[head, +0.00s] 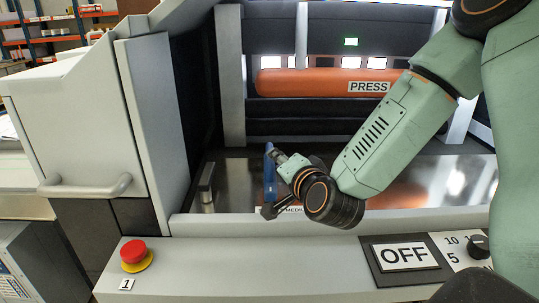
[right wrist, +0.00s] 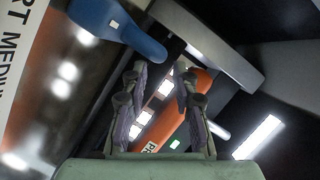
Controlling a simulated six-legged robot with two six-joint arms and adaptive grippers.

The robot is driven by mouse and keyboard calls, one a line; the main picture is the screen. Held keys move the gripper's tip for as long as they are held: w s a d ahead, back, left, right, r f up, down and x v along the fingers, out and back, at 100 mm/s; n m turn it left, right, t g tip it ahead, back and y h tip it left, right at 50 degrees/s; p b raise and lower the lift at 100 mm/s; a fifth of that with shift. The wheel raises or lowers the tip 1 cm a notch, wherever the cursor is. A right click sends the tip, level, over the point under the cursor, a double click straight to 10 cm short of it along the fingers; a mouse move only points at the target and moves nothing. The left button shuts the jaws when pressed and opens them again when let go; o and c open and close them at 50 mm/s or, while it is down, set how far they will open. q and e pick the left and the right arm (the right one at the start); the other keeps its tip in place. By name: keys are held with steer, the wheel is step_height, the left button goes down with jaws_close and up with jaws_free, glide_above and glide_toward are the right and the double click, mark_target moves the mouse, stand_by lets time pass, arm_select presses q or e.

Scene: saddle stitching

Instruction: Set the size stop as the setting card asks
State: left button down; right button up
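A blue upright piece (head: 270,172), likely the size stop, stands on the shiny bed inside the machine. My right gripper (head: 275,182) is right beside it, reaching in from the right. In the right wrist view the blue piece (right wrist: 117,27) has a small white mark and lies beyond the left finger. My right gripper's fingers (right wrist: 162,88) are spread with nothing visible between them. A white scale strip (right wrist: 25,62) with "RT MEDIUM" lettering lies at the left; my gripper partly covers it in the head view. No setting card is readable. My left gripper is out of view.
An orange bar (head: 320,82) marked PRESS crosses behind the bed. A grey block (head: 207,187) stands at the bed's left. The front panel holds a red button (head: 133,251), an OFF plate (head: 405,256) and a black dial (head: 479,246). A grey housing (head: 85,115) bounds the left.

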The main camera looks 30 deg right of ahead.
steer(key=x, duration=0.5)
steer(key=shift+w+a+f, duration=0.2)
steer(key=shift+w, duration=0.1)
steer(key=shift+w+d, duration=0.15)
steer(key=shift+w, duration=0.05)
jaws_close()
